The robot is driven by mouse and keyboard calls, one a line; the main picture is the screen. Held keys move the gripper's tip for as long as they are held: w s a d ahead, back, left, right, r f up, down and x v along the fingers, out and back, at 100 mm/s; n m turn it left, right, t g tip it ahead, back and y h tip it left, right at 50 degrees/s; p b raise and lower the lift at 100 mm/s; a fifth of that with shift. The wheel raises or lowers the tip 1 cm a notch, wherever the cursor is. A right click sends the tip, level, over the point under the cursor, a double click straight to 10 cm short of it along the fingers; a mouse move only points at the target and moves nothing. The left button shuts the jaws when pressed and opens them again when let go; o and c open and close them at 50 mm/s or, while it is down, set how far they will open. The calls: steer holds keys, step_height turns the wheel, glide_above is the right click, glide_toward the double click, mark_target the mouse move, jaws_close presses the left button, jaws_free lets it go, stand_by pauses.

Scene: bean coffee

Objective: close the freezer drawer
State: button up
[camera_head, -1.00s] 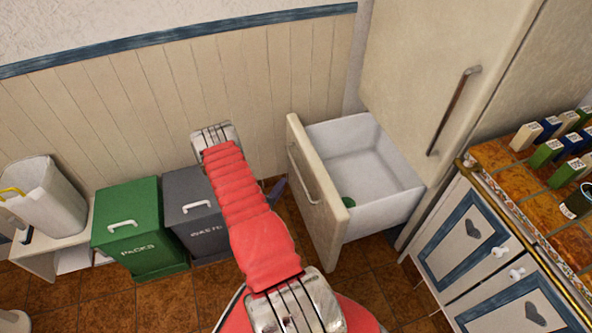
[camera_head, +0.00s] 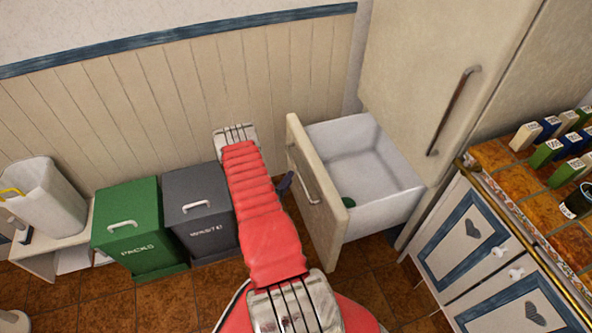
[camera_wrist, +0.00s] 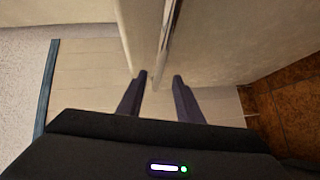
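In the wrist view a pale panel and a handle-like metal bar (camera_wrist: 167,40) lie ahead, in line with the gap. In the head view only a dark tip shows beside my red arm, left of the drawer front. I cannot tell whether it touches.
A green bin (camera_head: 140,225) and a grey bin (camera_head: 200,215) stand along the panelled wall left of my arm. A white bin (camera_head: 45,200) is at the far left. A counter (camera_head: 565,215) with several small boxes is at the right, beside the fridge.

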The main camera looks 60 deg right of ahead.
mark_target(296, 170)
steer(key=d, duration=0.5)
steer(key=d+f, duration=0.1)
steer(key=d, duration=0.2)
steer(key=shift+f, duration=0.1)
jaws_close()
steer(key=shift+a, duration=0.15)
stand_by(0.4)
